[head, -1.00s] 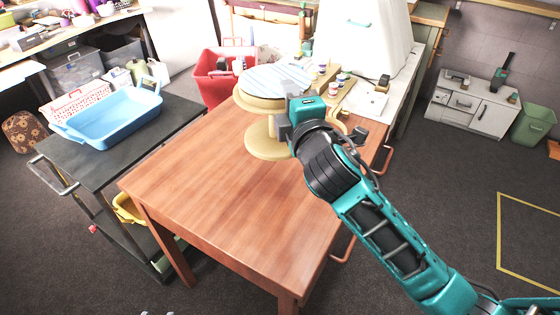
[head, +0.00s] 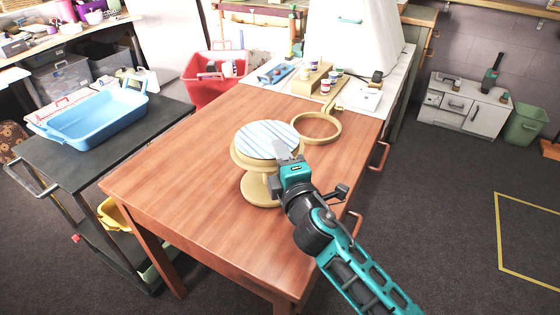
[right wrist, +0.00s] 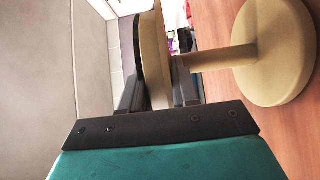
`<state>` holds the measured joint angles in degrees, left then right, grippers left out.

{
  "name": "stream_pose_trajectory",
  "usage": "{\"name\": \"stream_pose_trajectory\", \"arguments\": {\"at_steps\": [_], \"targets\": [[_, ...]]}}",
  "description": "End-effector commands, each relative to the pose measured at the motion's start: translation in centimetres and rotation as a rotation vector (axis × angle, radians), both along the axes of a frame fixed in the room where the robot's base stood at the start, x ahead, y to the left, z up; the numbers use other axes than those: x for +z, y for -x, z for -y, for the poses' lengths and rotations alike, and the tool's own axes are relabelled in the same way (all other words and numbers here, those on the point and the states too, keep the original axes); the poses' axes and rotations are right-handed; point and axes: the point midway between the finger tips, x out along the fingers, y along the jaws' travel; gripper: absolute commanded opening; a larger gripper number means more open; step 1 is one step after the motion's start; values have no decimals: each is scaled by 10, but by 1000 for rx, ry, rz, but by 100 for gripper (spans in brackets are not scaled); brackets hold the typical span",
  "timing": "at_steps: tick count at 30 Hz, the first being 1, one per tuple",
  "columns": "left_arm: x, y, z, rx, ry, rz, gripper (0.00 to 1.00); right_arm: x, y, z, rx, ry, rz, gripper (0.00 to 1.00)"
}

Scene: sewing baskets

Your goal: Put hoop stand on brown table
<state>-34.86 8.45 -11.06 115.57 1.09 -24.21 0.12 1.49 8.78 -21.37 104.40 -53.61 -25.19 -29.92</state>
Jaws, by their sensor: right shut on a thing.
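The hoop stand (head: 267,140) is a tan pedestal with a round base and a round top faced with striped blue-white cloth. It is upright at the middle of the brown table (head: 190,165), over bare wood. My right gripper (head: 284,155) is shut on the near right rim of its top. In the right wrist view the stand's base (right wrist: 275,50) shows beside the table surface (right wrist: 222,20), and the rim (right wrist: 152,55) is between the fingers. I cannot tell whether the base touches the wood. My left gripper is not in view.
A tan ring (head: 317,127) lies on the table behind the stand. Small jars (head: 325,85) stand in a wooden holder at the back. A black cart with a blue tray (head: 95,118) is to the left, and a red bin (head: 215,75) is behind. The table's front left is clear.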

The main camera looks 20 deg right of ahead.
Motion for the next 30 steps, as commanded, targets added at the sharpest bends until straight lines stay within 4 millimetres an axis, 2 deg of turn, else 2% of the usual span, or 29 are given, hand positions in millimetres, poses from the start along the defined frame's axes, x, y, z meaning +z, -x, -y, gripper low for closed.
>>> {"name": "stream_pose_trajectory", "arguments": {"at_steps": [6, 11, 12, 19, 29, 30], "targets": [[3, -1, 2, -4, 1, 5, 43, 3, 0, 0, 1, -1, 6, 0], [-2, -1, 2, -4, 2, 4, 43, -2, 0, 0, 1, -1, 6, 0], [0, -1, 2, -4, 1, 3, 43, -2, 0, 0, 0, 0, 2, 34], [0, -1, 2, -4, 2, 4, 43, -2, 0, 0, 0, 0, 1, 55], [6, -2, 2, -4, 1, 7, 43, 4, 0, 0, 0, 0, 2, 55], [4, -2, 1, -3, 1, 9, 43, 0, 4, 0, 0, 0, 0, 55]]}}
